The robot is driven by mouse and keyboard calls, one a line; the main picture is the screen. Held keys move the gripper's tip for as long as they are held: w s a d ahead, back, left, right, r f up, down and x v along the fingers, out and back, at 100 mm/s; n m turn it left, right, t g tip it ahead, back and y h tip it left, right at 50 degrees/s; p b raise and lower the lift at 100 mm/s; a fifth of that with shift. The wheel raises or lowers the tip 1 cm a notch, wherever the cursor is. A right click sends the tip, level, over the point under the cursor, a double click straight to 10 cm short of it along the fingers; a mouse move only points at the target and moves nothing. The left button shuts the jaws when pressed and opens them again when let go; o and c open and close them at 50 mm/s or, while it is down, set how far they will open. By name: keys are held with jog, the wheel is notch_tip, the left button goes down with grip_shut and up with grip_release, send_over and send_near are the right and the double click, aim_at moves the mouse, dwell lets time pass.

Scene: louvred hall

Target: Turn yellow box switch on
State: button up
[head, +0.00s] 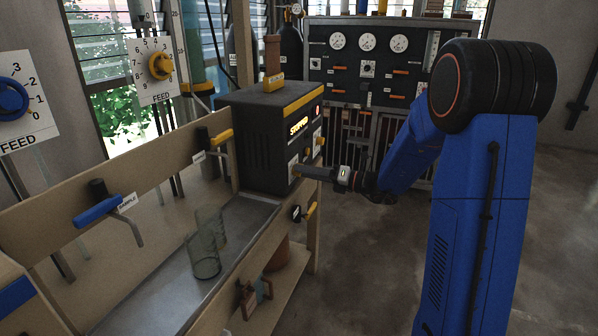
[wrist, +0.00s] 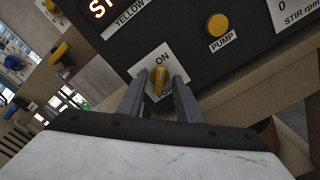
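The yellow box (head: 262,150) is a black box with a yellow stripe along its top edge, standing at the end of the bench. A lit display (head: 299,126) is on its front; the wrist view shows "YELLOW" under it. The switch (wrist: 160,78) is a small yellow knob on a white plate with "ON" above it; the other labels are partly covered. The knob stands roughly upright in the wrist picture; its exact setting is unclear. My gripper (wrist: 160,82) is open, one finger on each side of the knob, with gaps showing. In the head view my gripper (head: 302,171) is at the box front.
A yellow PUMP button (wrist: 218,25) sits right of the switch. A glass beaker (head: 205,258) stands on the bench's metal tray (head: 160,300). Blue (head: 97,211) and yellow (head: 222,137) valve handles stick out from the back board. A gauge panel (head: 368,70) stands behind. Floor at right is clear.

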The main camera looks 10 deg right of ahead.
jog(key=v, duration=0.6)
jog(key=shift+s+d, duration=0.2)
jog(key=v, duration=1.7)
jog(key=shift+d, duration=0.2)
jog(key=shift+s, duration=0.1)
dwell(1.4)
